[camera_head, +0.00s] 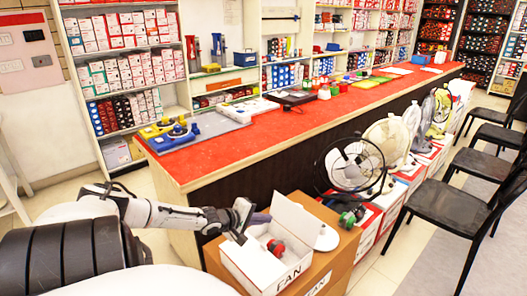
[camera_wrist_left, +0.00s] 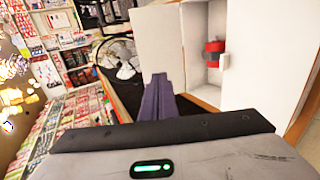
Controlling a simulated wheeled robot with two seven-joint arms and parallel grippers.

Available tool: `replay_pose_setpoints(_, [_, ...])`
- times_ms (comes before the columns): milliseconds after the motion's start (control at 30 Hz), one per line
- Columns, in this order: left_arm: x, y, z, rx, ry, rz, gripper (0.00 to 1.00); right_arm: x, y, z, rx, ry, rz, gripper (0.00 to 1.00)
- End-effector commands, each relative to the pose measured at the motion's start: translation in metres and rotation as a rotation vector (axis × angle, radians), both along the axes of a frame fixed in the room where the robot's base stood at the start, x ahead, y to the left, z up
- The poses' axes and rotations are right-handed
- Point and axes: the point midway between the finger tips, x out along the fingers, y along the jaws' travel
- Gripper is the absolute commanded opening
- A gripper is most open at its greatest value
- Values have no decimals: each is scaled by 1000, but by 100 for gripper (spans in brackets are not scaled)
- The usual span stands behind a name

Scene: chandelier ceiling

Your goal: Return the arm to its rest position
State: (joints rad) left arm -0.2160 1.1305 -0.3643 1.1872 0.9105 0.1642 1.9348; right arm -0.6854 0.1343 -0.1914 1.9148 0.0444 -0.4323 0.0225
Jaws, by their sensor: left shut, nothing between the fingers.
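My left arm (camera_head: 165,212) reaches in from the left, stretched out low in front of the counter. Its gripper (camera_head: 260,217) is at the open white FAN box (camera_head: 243,270), near the box's back left side. In the left wrist view the purple-grey fingers (camera_wrist_left: 160,90) are together with nothing between them. The box (camera_wrist_left: 260,75) stands to their right with its flap raised. A red and black part (camera_head: 276,247) sits inside the box; it also shows in the left wrist view (camera_wrist_left: 214,52). My right gripper is out of view.
The FAN box stands on a brown carton (camera_head: 322,265). The long red-topped counter (camera_head: 240,148) runs just behind the arm. A black fan (camera_head: 355,165) stands to the right of the box.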

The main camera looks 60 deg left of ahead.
Motion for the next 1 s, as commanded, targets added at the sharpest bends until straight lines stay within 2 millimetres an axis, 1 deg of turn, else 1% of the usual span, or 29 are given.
replay_pose_setpoints(67, [-2, -2, 13, 0, 5, -5, 0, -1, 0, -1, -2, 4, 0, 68])
replay_pose_setpoints(233, [-1, -2, 35, -1, 4, -4, 0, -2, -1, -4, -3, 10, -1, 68])
replay_pose_setpoints(400, [-1, -1, 50, -2, 3, -2, 0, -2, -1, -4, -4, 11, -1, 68])
replay_pose_setpoints(567, [-1, -1, 57, 0, 3, -1, 0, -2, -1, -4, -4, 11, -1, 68])
replay_pose_setpoints(800, [0, -1, 59, -1, 3, -2, 0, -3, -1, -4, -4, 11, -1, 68])
replay_pose_setpoints(867, [-2, -3, 55, 3, 8, -8, 0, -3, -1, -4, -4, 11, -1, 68])
replay_pose_setpoints(967, [-12, -18, 37, 33, 40, -47, 0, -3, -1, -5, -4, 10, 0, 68])
replay_pose_setpoints(1000, [-19, -29, 24, 55, 62, -77, 0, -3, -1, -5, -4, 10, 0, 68])
